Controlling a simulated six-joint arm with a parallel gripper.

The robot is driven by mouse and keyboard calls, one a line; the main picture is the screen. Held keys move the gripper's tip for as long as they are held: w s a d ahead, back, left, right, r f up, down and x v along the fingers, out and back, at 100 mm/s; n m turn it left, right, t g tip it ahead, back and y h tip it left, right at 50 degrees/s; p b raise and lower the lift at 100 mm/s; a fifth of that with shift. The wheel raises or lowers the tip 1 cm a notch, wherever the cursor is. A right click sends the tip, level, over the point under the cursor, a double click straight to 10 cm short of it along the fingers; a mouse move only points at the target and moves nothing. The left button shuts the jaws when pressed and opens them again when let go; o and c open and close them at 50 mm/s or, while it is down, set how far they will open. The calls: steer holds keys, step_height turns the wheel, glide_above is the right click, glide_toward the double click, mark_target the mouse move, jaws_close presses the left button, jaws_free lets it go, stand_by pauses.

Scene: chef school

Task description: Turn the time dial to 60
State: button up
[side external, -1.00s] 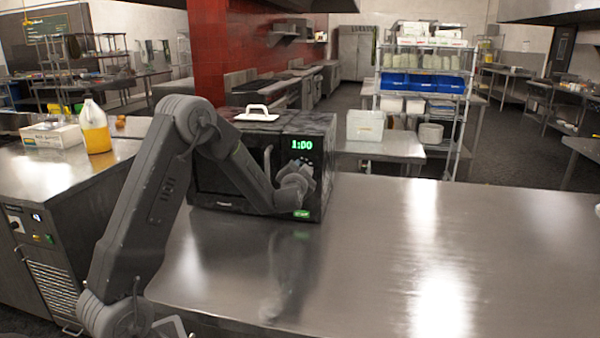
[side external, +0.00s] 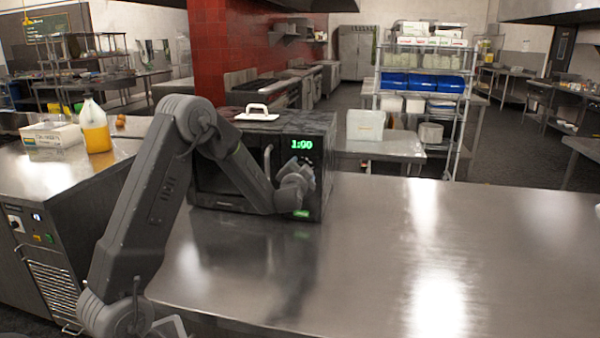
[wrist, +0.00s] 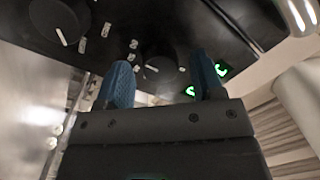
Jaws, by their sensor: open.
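The black microwave (side external: 322,165) stands on the steel counter, its green display (side external: 301,144) reading about 1:00, the digits slightly blurred. In the wrist view, its panel carries a large dark dial (wrist: 60,22) at upper left and a smaller dark dial (wrist: 158,68) with a pale pointer line. I cannot tell from labels which one is the time dial. My gripper (wrist: 164,82) is open, its blue fingertips apart on either side of the smaller dial. I cannot tell whether they touch it. In the side view my wrist hides the dials.
Green lit marks (wrist: 222,70) show beside the right fingertip. A vertical door handle (side external: 268,160) is left of the panel, behind my arm. The steel counter (side external: 450,240) is clear to the right.

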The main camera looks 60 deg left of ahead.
steer(key=v, duration=1.3)
steer(key=shift+s+d, duration=0.25)
steer(key=shift+d, duration=0.1)
steer(key=s+d+r+m+h, duration=0.1)
steer(key=s+d+r+h, duration=0.1)
steer(key=d+h, duration=0.5)
steer(key=s+d+r+h, duration=0.1)
steer(key=d+r+h, duration=0.3)
steer(key=d, duration=0.5)
steer(key=s+d+g+h, duration=0.1)
steer(key=s+d+g, duration=0.1)
steer(key=s, duration=0.7)
steer(key=s+d+f+g+h, duration=0.1)
steer(key=s+g, duration=0.3)
steer(key=s, duration=0.5)
steer(key=shift+d+f+h, duration=0.25)
steer(key=shift+d+h, duration=0.05)
steer(key=shift+d, duration=0.6)
